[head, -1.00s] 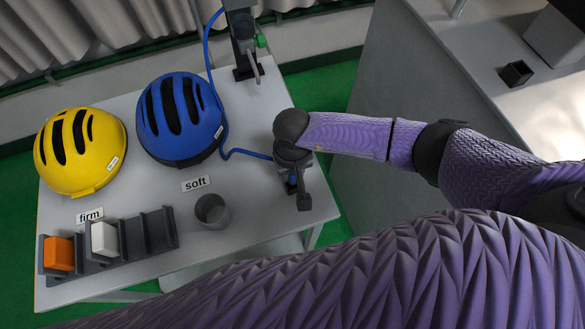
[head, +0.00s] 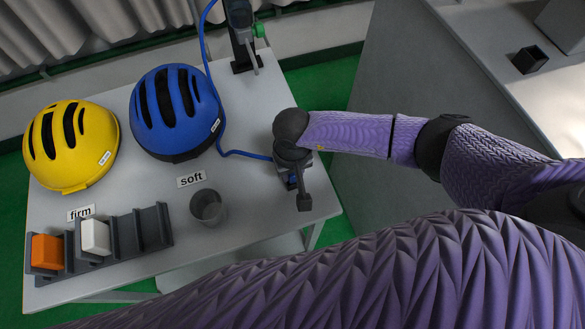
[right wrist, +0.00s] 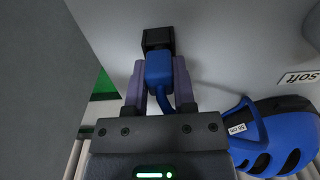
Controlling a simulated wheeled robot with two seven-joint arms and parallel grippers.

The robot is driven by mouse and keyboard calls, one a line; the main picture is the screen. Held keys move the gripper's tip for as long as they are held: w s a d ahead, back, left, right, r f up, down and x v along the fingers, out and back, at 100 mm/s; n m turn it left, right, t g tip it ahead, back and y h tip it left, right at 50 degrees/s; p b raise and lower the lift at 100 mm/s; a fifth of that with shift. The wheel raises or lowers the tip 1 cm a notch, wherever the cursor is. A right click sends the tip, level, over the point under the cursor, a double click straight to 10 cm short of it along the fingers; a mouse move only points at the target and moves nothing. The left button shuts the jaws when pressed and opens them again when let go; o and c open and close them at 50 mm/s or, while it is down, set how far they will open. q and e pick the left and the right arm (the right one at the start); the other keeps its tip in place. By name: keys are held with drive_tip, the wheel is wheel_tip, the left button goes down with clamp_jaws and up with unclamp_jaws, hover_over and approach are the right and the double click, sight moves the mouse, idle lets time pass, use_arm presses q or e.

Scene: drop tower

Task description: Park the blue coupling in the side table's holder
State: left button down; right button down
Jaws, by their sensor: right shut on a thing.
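The blue coupling (right wrist: 158,72) is between the fingers of my right gripper (right wrist: 158,78), which is shut on it. A black square fitting (right wrist: 158,38) is directly ahead of the coupling; I cannot tell whether the coupling is seated in it. In the head view my right gripper (head: 292,172) is low over the right front of the helmet table (head: 245,185), and the coupling is mostly hidden there. A blue hose (head: 243,153) runs from it to the back of the table. An open black square holder (head: 530,60) stands on the surface at right. My left gripper is out of view.
A yellow helmet (head: 72,148), a blue helmet (head: 176,110), a grey cup (head: 207,206) and a slotted rack (head: 125,232) with orange (head: 47,252) and white (head: 95,236) blocks stand left of my gripper. A dark post (head: 241,35) with a green knob stands behind.

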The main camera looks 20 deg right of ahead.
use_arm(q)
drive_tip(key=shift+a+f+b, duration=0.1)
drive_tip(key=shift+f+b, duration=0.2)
use_arm(e)
drive_tip(key=shift+f, duration=0.25)
drive_tip(key=shift+c, duration=1.8)
unclamp_jaws()
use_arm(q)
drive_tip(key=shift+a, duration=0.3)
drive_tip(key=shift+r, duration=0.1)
use_arm(e)
drive_tip(key=shift+r, duration=0.15)
wheel_tip(320, 180, up, 10)
drive_tip(key=shift+f+p, duration=0.1)
drive_tip(key=shift+p, duration=1.05)
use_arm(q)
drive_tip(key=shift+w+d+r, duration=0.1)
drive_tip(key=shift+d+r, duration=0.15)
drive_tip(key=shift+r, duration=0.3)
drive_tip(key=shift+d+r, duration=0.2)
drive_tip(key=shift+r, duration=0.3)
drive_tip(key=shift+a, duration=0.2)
